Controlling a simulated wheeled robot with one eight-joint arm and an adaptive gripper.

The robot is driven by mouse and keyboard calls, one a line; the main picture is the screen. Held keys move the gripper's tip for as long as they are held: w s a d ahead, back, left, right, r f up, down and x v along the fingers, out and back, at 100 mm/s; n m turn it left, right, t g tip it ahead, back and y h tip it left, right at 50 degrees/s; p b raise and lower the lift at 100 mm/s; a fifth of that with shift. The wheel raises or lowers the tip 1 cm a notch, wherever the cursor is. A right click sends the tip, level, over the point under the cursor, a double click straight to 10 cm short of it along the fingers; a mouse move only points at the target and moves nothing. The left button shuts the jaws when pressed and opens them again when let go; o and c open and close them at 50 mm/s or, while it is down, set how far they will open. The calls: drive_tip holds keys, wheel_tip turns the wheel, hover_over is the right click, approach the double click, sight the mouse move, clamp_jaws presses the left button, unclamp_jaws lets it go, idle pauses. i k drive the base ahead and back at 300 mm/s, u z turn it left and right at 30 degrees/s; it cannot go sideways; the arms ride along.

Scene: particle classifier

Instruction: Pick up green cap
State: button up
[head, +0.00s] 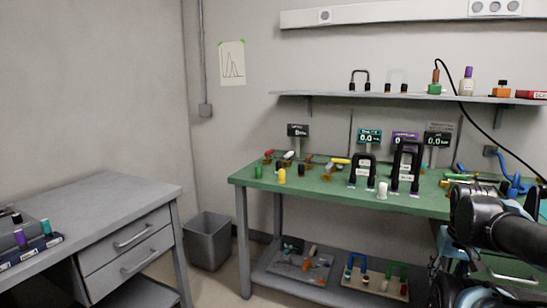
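A small green cap (258,171) stands upright at the left end of the green-topped workbench (330,196). Another green cap-like piece (46,228) stands in a dark holder on the grey desk at the lower left. My arm is folded at the right edge, in front of the bench's right end and far from both green pieces. Dark parts at its lower end may be my gripper (447,288), but no fingertips can be made out.
The bench also holds a yellow cap (281,176), a white cap (382,190), black-handled devices and small displays. A wall shelf (400,96) hangs above. The grey desk (100,210) and a bin (209,240) stand left. Floor shows between desk and bench.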

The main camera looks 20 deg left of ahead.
sight(258, 169)
drive_tip(key=u, duration=1.4)
drive_tip(key=k, duration=1.25)
drive_tip(key=z, duration=0.5)
drive_tip(key=i, duration=2.1)
drive_tip(key=u, duration=0.3)
